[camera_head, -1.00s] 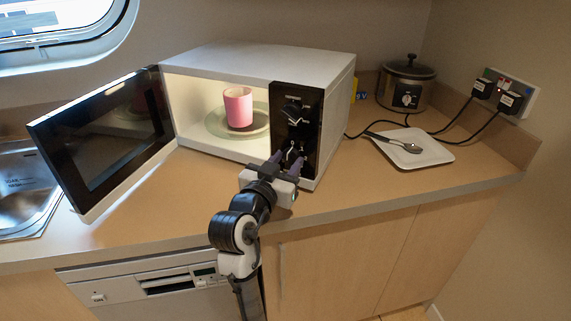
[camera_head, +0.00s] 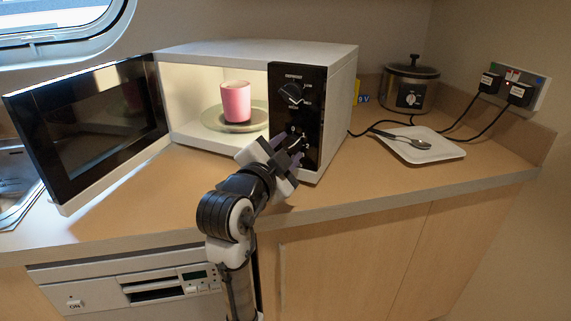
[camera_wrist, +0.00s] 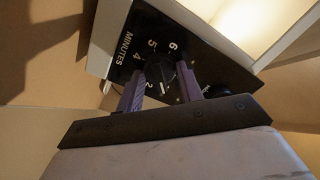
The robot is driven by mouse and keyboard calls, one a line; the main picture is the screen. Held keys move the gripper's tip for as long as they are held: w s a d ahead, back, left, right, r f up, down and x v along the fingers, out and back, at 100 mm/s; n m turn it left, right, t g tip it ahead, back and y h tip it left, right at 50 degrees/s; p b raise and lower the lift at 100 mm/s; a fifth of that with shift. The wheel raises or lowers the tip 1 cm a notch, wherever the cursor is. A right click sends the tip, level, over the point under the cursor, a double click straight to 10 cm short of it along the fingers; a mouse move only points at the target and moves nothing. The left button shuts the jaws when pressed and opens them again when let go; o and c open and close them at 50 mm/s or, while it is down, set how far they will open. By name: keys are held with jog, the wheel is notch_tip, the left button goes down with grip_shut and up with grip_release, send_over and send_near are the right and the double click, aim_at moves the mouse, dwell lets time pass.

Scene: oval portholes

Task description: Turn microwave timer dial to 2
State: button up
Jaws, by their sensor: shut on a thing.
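The white microwave (camera_head: 240,50) stands on the counter with a black control panel on its right. The upper dial (camera_head: 291,93) is clear of my gripper. My gripper (camera_head: 290,147) is at the lower part of the panel, rolled to a slant, and shut on the timer dial. In the wrist view the dark timer dial (camera_wrist: 160,76) sits between the two purple fingers, with a white mark on its near side toward the 2. The numbers 6, 5, 4 and 2 and the word MINUTES (camera_wrist: 124,46) show around it. The fingers hide the other numbers.
The microwave door (camera_head: 90,125) hangs wide open on the left. A pink cup (camera_head: 236,101) stands on the plate inside. A slow cooker (camera_head: 408,88) and a white tray (camera_head: 440,150) with a spoon are to the right. Front counter is clear.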

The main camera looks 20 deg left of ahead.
jog(key=m+b, duration=0.4)
jog(key=m, duration=0.1)
jog(key=shift+f+b, duration=0.2)
jog(key=shift+b, duration=0.15)
jog(key=shift+r+m+b, duration=0.1)
jog(key=shift+m+b, duration=0.9)
jog(key=shift+m, duration=0.4)
jog(key=shift+r+m, duration=0.1)
jog(key=shift+m, duration=0.2)
jog(key=o, duration=1)
jog(key=s, duration=0.9)
jog(key=s+a+b, duration=0.1)
jog(key=s, duration=0.3)
jog(key=shift+s, duration=0.4)
